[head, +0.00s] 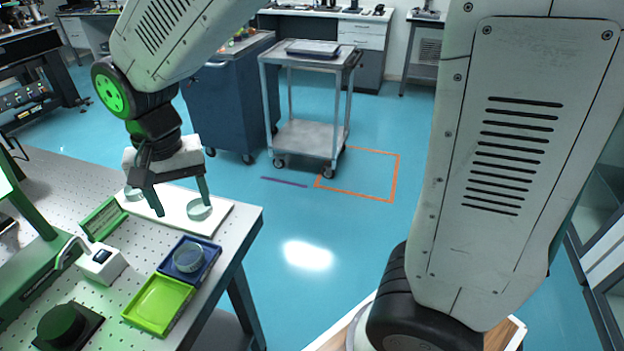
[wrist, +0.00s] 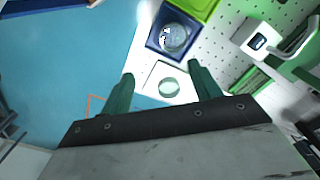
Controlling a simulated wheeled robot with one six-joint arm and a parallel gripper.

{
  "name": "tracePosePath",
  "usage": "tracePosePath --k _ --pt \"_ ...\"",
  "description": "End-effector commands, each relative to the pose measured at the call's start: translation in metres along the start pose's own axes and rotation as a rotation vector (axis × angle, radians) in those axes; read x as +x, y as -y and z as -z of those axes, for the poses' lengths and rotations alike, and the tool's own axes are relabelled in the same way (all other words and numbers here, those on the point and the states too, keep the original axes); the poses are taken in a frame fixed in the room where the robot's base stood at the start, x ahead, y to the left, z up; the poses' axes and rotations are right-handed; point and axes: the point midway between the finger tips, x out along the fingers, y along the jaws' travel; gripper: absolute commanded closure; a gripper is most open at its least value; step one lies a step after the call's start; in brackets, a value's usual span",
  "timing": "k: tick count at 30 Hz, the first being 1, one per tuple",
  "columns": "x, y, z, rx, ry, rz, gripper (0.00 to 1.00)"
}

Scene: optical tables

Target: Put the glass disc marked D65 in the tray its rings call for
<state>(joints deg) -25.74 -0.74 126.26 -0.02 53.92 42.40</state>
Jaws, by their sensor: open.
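My gripper (head: 180,203) is open above a white mat (head: 172,214) at the table's far end. A clear glass disc (head: 199,209) lies on the mat by the right fingertip. In the wrist view, a disc (wrist: 169,87) shows between the spread fingers (wrist: 160,72), with nothing gripped. Another disc (head: 134,193) lies farther left on the mat, partly behind my gripper. A third disc (head: 188,257) sits in the blue tray (head: 207,267); it also shows in the wrist view (wrist: 175,37). A lime green tray (head: 160,303) is empty. No D65 mark or rings are readable.
A green rack (head: 103,218) and a white device with a small display (head: 100,262) stand left of the trays on the perforated table (head: 62,185). A black round knob (head: 62,324) is in front. A grey cart (head: 310,140) stands beyond open blue floor.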

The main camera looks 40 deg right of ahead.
Motion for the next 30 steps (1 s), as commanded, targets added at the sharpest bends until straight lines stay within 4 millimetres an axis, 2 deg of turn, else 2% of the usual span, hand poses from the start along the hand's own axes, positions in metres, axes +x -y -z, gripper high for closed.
tracePosePath --k 1,6,9,12,15,21,30 --pt "-0.015 -0.022 -0.002 -0.009 -0.012 0.009 0.38" --pt "-0.054 -0.102 -0.028 -0.092 -0.045 0.023 0.38" --pt "-0.067 -0.145 -0.052 -0.145 -0.064 0.024 0.38" --pt "-0.074 -0.180 -0.078 -0.194 -0.081 0.021 0.38" --pt "-0.075 -0.203 -0.101 -0.235 -0.094 0.016 0.38" --pt "-0.073 -0.224 -0.124 -0.283 -0.106 0.009 0.38" --pt "-0.072 -0.225 -0.127 -0.290 -0.105 0.008 0.38"
